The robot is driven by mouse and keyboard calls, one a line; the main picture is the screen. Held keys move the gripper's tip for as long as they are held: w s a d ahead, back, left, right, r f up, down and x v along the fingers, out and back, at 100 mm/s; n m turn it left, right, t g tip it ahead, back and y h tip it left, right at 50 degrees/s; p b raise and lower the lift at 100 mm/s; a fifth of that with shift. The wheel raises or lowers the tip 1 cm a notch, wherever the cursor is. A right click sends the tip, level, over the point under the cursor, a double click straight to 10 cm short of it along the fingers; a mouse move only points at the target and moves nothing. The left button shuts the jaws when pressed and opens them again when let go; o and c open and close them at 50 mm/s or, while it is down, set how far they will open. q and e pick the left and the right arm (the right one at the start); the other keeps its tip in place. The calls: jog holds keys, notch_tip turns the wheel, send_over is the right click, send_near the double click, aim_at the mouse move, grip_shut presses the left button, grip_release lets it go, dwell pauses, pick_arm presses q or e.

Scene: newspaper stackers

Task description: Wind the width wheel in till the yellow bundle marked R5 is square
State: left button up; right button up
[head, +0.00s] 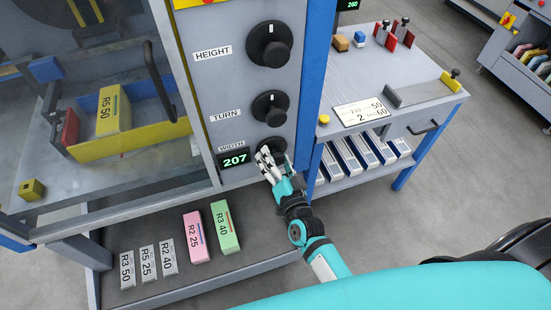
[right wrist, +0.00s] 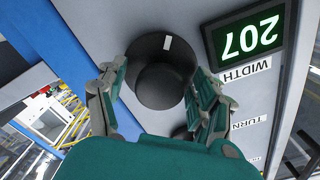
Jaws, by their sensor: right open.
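The width wheel (head: 278,144) is a black knob at the bottom of the grey panel, partly hidden by my right gripper (head: 268,163). In the right wrist view the wheel (right wrist: 160,85) shows its white mark, and my right gripper's open fingers (right wrist: 162,100) stand on either side of it. I cannot tell whether they touch it. The green width display (head: 234,159) reads 207. The yellow bundle marked R5 50 (head: 113,110) stands behind the clear guard, beside a yellow wall (head: 130,142); it looks slightly tilted. My left gripper is not in view.
The height knob (head: 270,44) and turn knob (head: 270,108) sit above on the same panel. A side bench (head: 375,75) stands to the right.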

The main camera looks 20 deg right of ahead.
jog(key=shift+s, duration=0.1)
jog(key=s, duration=1.1)
jog(key=shift+s+d, duration=0.2)
jog(key=shift+s, duration=0.2)
jog(key=shift+c, duration=0.2)
